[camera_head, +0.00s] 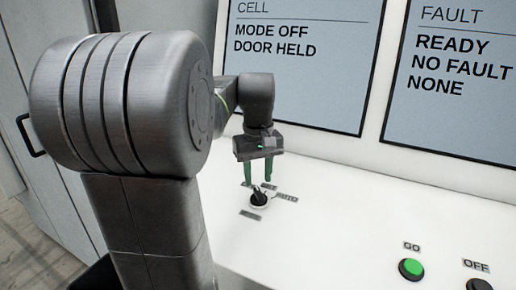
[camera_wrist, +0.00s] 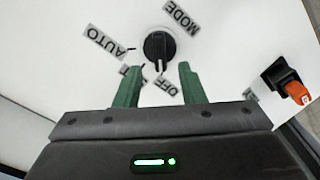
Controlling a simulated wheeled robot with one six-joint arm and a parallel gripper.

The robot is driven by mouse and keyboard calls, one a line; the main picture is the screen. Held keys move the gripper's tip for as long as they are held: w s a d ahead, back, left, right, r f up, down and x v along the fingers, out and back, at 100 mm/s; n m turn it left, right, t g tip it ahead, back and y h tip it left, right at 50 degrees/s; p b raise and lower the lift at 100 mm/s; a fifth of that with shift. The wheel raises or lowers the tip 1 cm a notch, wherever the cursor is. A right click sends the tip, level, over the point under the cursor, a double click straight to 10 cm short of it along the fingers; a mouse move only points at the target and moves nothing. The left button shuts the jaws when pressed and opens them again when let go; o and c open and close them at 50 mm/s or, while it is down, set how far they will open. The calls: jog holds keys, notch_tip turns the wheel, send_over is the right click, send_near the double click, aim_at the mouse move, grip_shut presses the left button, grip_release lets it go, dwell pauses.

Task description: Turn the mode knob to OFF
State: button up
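The mode knob is black and round with a raised grip bar; it stands on the white panel in the head view (camera_head: 259,198) and in the wrist view (camera_wrist: 158,47). Its light mark points down in the wrist view, close to the OFF label (camera_wrist: 169,89). The AUTO label (camera_wrist: 107,42) is left of it, and another label is partly hidden by a finger. My gripper (camera_head: 258,182) is open, its green fingers apart and empty. In the wrist view its fingertips (camera_wrist: 160,68) lie just short of the knob, one to each side; contact is not visible.
The cell screen (camera_head: 300,70) reads MODE OFF, DOOR HELD. The fault screen (camera_head: 455,85) reads READY, NO FAULT. A green GO button (camera_head: 411,269) and a dark OFF button (camera_head: 480,285) sit at lower right. An orange-and-black part (camera_wrist: 290,85) is right in the wrist view.

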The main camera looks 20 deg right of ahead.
aim_at(258, 190)
notch_tip(258, 190, up, 10)
dwell(0.3)
dwell(0.3)
notch_tip(258, 190, down, 14)
jog(key=shift+r, duration=0.1)
dwell(0.5)
